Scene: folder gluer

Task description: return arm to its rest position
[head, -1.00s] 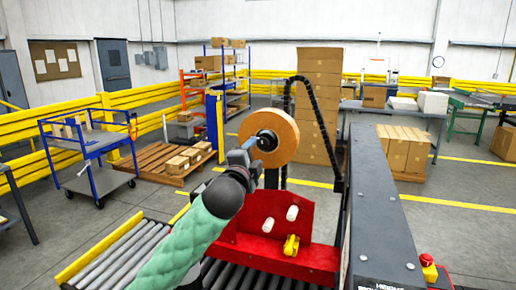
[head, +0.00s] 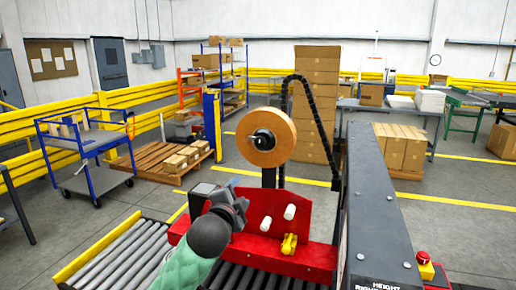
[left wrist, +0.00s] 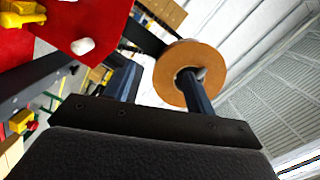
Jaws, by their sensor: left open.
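My left gripper (head: 238,193) is open and empty in the head view, in front of the red tape head plate (head: 285,220) and below and left of the tape roll. The orange-brown tape roll (head: 267,137) sits on a dark hub on an upright post. In the left wrist view, my two open fingers (left wrist: 160,85) point upward with nothing clear between them. The tape roll (left wrist: 172,78) shows beyond them, partly covered by one finger. My right gripper is not in view.
A roller conveyor (head: 110,255) with a yellow side rail runs at the lower left. A long dark grey machine beam (head: 380,200) stands at the right, with a red stop button (head: 424,258) beside it. White pegs and a yellow part (head: 289,244) stick out from the red plate.

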